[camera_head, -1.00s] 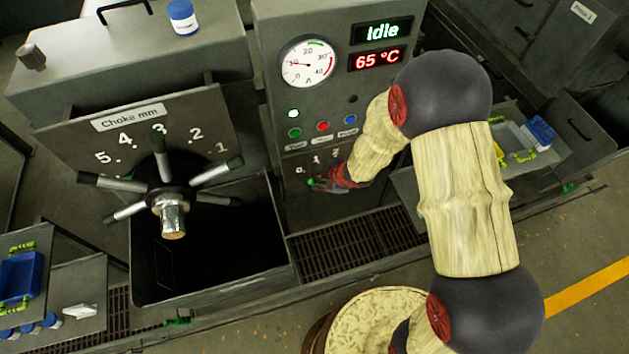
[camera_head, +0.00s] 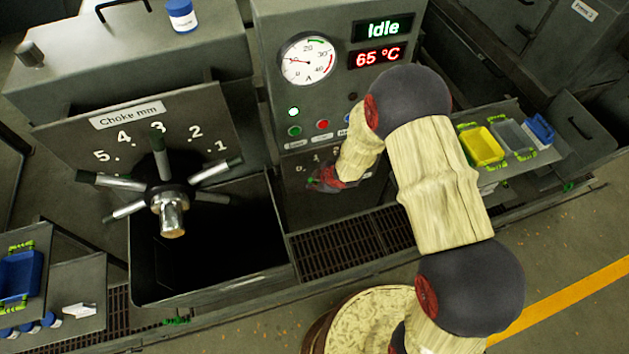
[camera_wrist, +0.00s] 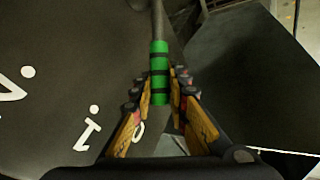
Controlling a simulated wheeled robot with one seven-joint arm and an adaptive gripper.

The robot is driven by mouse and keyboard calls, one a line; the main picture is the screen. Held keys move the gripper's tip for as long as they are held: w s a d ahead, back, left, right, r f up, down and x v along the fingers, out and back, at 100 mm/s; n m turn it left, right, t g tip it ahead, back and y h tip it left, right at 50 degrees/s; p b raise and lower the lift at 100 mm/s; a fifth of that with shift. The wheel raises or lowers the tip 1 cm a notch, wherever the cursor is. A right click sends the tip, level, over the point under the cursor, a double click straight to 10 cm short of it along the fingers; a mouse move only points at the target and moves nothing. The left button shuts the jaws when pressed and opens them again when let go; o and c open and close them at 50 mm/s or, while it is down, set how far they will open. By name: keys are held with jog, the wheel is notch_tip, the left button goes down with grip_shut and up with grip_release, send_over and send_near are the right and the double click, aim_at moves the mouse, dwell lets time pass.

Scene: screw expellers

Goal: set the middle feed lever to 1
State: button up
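The feed lever (camera_wrist: 160,25) has a green handle with dark bands, and in the wrist view it hangs between my fingers. My gripper (camera_wrist: 161,85) has one finger on each side of the green handle and looks closed on it. The dark scale plate (camera_wrist: 50,60) carries white numbers and dots; the handle lies beside the 0, with the 1 to its left. In the head view my gripper (camera_head: 325,180) is at this plate, low on the middle machine, and hides most of the lever and part of the scale.
The panel above has a dial (camera_head: 308,59), an Idle display (camera_head: 383,28), and several coloured buttons and lights. A choke handwheel (camera_head: 170,195) with spokes stands left, over an open dark bin. A yellow tray (camera_head: 482,146) sits on a shelf at right. A floor grate (camera_head: 345,250) lies below.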

grip_shut()
dwell(0.4)
